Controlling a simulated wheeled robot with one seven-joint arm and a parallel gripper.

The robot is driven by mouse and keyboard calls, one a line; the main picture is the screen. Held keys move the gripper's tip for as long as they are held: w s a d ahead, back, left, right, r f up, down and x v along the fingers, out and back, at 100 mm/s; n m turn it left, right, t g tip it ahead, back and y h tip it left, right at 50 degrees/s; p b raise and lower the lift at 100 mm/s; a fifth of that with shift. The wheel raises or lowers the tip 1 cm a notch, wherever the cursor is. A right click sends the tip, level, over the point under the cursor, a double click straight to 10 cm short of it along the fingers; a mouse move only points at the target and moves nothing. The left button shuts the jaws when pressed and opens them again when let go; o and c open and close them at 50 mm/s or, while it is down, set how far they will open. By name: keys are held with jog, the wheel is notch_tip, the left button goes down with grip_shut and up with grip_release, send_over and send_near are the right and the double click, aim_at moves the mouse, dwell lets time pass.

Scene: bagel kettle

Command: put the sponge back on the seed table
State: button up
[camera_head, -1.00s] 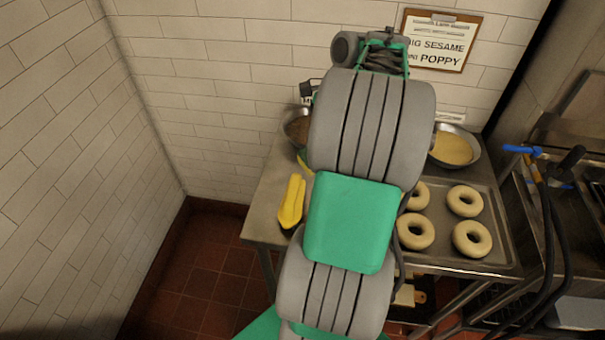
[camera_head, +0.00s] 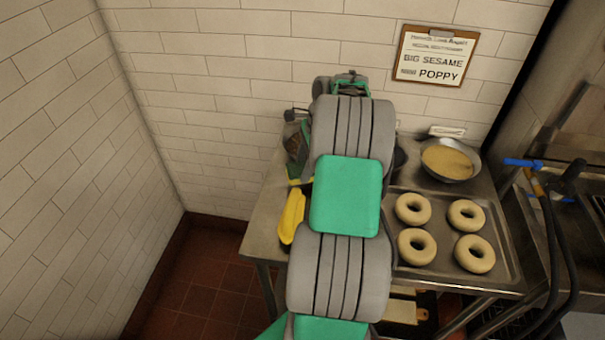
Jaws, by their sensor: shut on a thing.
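The seed table (camera_head: 262,222) is a steel table against the tiled back wall. My arm reaches over it and hides much of its middle. My gripper (camera_head: 296,172) is mostly hidden beside the arm, low over the table's left part. A small yellow and green piece, which looks like the sponge (camera_head: 295,182), shows at its tip. The gripper appears shut on it. Whether the sponge touches the table cannot be told.
A bowl of pale seeds (camera_head: 450,161) stands at the back right. A tray (camera_head: 507,240) holds several bagels. A clipboard sign (camera_head: 436,56) hangs on the wall. Hoses (camera_head: 556,215) hang at the right.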

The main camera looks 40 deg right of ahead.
jog(key=shift+w+f, duration=0.15)
jog(key=shift+f, duration=1.65)
jog(key=o, duration=0.9)
jog(key=shift+r, duration=0.1)
